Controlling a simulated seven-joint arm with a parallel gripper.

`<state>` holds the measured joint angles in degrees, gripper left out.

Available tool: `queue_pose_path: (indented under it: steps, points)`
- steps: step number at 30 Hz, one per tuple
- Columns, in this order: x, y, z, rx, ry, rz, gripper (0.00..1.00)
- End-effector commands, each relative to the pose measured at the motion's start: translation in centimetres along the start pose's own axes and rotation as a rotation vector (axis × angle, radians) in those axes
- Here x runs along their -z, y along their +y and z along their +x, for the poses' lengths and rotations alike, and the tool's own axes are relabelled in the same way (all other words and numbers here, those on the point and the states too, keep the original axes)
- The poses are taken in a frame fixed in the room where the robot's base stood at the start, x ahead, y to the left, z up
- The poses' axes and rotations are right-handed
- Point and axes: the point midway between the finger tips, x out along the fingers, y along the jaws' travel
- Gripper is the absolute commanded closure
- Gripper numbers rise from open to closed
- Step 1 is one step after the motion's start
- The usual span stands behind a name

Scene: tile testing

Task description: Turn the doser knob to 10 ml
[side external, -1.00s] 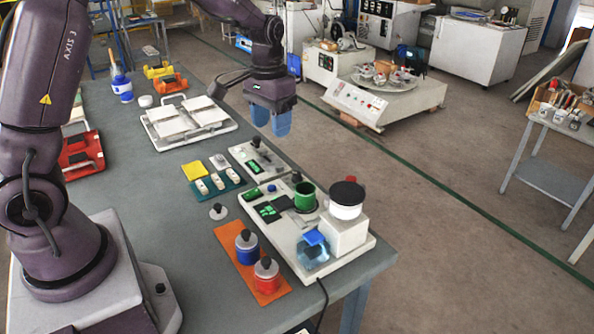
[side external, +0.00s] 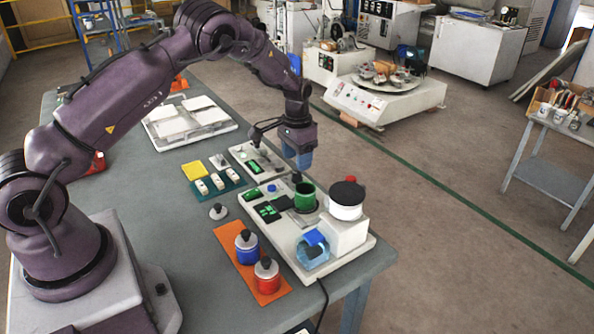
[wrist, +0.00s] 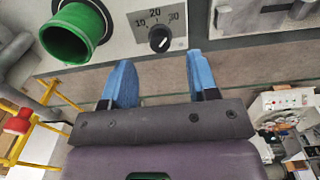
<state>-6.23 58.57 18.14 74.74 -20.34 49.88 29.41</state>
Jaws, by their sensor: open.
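The doser knob (wrist: 159,38) is small, round and black. It sits on a grey dial plate (wrist: 146,21) marked 10, 20 and 30. A light mark shows on the knob, but I cannot tell exactly which value it points to. In the side view the dark knob (side external: 296,178) shows behind the green cup (side external: 305,194), partly hidden. My gripper (side external: 300,163) hangs just above that spot, blue fingers down. In the wrist view my gripper (wrist: 160,60) is open and empty, its fingers spread wider than the knob, which lies ahead of the tips and looks untouched.
The green cup also shows in the wrist view (wrist: 75,35), left of the knob. A white jar with a black lid (side external: 346,200) stands on the same panel. A second panel (side external: 258,158) lies behind.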

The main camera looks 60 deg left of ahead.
Motion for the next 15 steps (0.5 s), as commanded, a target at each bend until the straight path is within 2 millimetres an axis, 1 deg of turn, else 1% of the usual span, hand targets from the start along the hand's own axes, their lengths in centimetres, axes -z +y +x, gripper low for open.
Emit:
queue_pose_path:
  steps: [1, 6, 10, 15]
  points:
    - [0.0, 0.0, 1.1, 0.0, -0.004, 0.0, 0.46]
    - [0.0, 0.0, 3.4, 0.0, -0.002, 0.0, 0.46]
    - [0.0, 0.0, 4.3, 0.001, 0.001, 0.0, 0.46]
    - [0.0, 0.0, 4.5, 0.0, 0.001, 0.0, 0.46]
